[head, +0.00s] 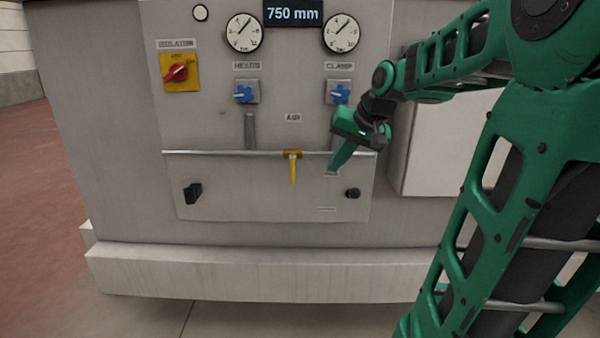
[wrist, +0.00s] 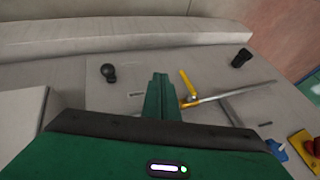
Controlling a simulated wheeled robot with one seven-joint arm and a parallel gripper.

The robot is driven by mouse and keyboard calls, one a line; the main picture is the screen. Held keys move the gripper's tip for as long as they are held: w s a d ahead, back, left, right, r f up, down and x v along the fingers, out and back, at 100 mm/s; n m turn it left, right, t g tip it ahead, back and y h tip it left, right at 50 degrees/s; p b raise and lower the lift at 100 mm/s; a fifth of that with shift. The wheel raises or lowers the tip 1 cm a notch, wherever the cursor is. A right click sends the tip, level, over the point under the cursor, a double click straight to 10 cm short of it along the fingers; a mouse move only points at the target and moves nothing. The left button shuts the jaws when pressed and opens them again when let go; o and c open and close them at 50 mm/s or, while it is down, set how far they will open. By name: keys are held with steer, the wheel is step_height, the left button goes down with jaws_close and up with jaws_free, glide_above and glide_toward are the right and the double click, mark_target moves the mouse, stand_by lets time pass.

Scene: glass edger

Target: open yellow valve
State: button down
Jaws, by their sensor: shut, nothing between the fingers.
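The yellow valve (head: 293,168) sits on a horizontal metal pipe under the AIR label, with its lever hanging straight down, across the pipe. It also shows in the wrist view (wrist: 187,84), just right of the fingers. My gripper (head: 333,172) is shut and empty, to the right of the valve and in front of the panel, its fingers pointing down and slightly left. In the wrist view the green fingers (wrist: 158,80) are together. I see a gap between them and the lever in the head view.
The pipe (head: 225,152) runs across the panel. Blue knobs (head: 244,94) and a red switch on a yellow plate (head: 176,72) are above. Black knobs (head: 192,193) (head: 352,193) flank the lower panel. A pale box (head: 450,145) stands right; a ledge (head: 250,272) runs below.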

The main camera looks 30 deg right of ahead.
mark_target(293, 169)
steer(key=shift+w+d+r+t, duration=0.2)
steer(key=shift+w+d+r, duration=0.05)
steer(key=shift+w+r, duration=0.35)
steer(key=shift+w+d+r+t, duration=0.25)
steer(key=shift+w+r, duration=0.2)
steer(key=shift+w, duration=0.15)
steer(key=w+a+f, duration=0.3)
steer(key=w+f, duration=0.5)
steer(key=w, duration=0.1)
steer(key=shift+a, duration=0.25)
steer(key=shift+s, duration=0.1)
